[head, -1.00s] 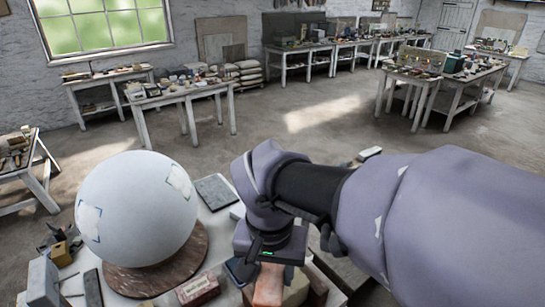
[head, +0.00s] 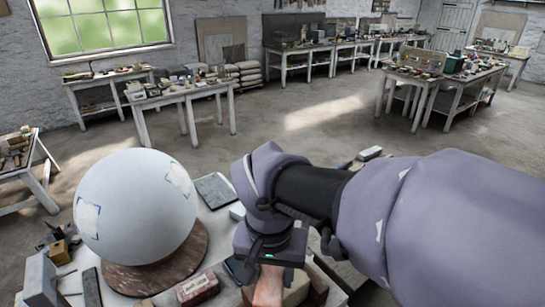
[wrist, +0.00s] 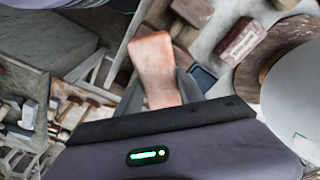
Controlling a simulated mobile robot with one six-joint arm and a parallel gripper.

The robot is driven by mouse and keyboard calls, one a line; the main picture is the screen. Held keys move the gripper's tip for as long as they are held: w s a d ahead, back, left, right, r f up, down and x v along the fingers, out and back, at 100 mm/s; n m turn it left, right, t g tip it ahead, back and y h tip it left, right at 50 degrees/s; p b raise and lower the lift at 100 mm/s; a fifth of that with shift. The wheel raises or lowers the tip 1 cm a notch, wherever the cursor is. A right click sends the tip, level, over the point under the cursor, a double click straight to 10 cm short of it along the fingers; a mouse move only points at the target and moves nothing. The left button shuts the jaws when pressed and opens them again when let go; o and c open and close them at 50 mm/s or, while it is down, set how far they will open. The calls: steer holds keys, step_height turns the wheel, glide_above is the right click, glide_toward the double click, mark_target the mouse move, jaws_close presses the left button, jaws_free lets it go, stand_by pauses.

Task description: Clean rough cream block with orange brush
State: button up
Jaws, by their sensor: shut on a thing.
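My gripper (head: 268,268) is shut on the orange brush (head: 268,291), an orange-brown piece that shows below the jaws at the bottom of the head view. In the wrist view the brush (wrist: 154,68) stands out between the two dark fingers of my gripper (wrist: 158,92), its broad end toward the top. A cream block (head: 297,291), likely the rough one, lies on the table just right of the brush, partly hidden by my gripper. I cannot tell whether the brush touches it.
A large white plaster sphere (head: 135,205) with outlined patches rests on a round brown base (head: 158,272) to the left. A reddish labelled box (head: 198,288) lies between base and gripper. A grey slab (head: 215,190) lies behind. Workbenches stand farther back across open floor.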

steer(key=shift+s+a, duration=0.2)
steer(key=shift+s, duration=0.85)
steer(key=shift+w, duration=0.1)
steer(key=shift+w+d+r, duration=0.1)
steer(key=shift+w+d, duration=0.1)
steer(key=shift+w, duration=0.65)
steer(key=shift+w+d, duration=0.15)
steer(key=shift+w, duration=1.2)
steer(key=shift+s+a, duration=0.2)
steer(key=shift+s, duration=1)
steer(key=shift+s+a, duration=0.15)
steer(key=shift+s, duration=1)
steer(key=shift+b, duration=0.3)
steer(key=shift+w, duration=0.1)
